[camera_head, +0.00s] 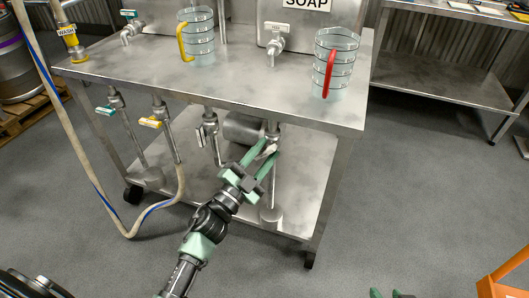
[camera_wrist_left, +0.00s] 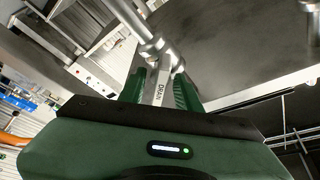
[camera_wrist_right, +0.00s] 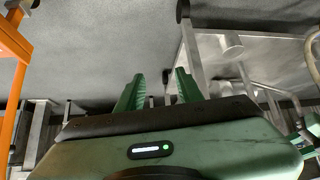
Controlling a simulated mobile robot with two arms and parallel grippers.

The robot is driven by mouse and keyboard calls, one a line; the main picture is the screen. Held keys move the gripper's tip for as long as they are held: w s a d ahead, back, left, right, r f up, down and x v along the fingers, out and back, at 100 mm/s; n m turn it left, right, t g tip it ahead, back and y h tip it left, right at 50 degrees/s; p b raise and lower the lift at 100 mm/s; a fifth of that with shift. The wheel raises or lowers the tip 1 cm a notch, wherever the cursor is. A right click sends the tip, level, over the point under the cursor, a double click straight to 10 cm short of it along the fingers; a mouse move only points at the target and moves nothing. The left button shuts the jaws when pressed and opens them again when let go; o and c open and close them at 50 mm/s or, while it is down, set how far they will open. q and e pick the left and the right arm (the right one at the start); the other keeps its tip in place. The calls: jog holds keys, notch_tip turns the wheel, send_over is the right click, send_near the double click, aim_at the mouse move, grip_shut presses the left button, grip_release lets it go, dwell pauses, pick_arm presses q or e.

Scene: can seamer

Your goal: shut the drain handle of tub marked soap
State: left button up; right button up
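The tub marked SOAP (camera_head: 335,22) stands on the steel table at the upper right of the head view. Below the tabletop, a drain pipe runs down to a valve with a silver handle (camera_head: 269,150). In the left wrist view the handle, lettered DRAIN (camera_wrist_left: 160,88), lies between the green fingers. My left gripper (camera_head: 267,152) is around the handle, with its fingers apart on either side; contact is hard to tell. My right gripper (camera_wrist_right: 160,86) is open and empty over the floor; only its green fingertips (camera_head: 390,294) show at the bottom of the head view.
Two measuring jugs, yellow-handled (camera_head: 200,42) and red-handled (camera_head: 343,60), stand on the table (camera_head: 200,83). Another drain valve (camera_head: 207,133) is left of my left gripper. A hose (camera_head: 75,140) hangs at left. An orange frame (camera_head: 508,280) is at lower right.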

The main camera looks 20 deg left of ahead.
pick_arm(q)
jog(key=shift+w, duration=0.1)
grip_shut()
jog(key=shift+r+m+g+p, duration=0.15)
jog(key=shift+m+g+p, duration=0.25)
jog(key=shift+m+p, duration=0.65)
jog(key=shift+m+g+h+p, duration=0.4)
jog(key=shift+m+p, duration=0.45)
jog(key=shift+p, duration=0.05)
pick_arm(e)
jog(key=s+d+g+h, duration=0.1)
jog(key=s+d+g, duration=0.25)
jog(key=s, duration=0.45)
pick_arm(q)
jog(key=m+g+p, duration=0.1)
jog(key=m+p, duration=0.2)
jog(key=m+g+p, duration=0.1)
jog(key=m+p, duration=0.1)
jog(key=p, duration=0.1)
jog(key=shift+m, duration=0.4)
jog(key=shift+f, duration=0.2)
pick_arm(e)
notch_tip(320, 180, down, 22)
jog(key=s+g, duration=0.2)
jog(key=shift+s+a+f, duration=0.15)
jog(key=shift+s+a, duration=0.25)
jog(key=shift+a, duration=0.05)
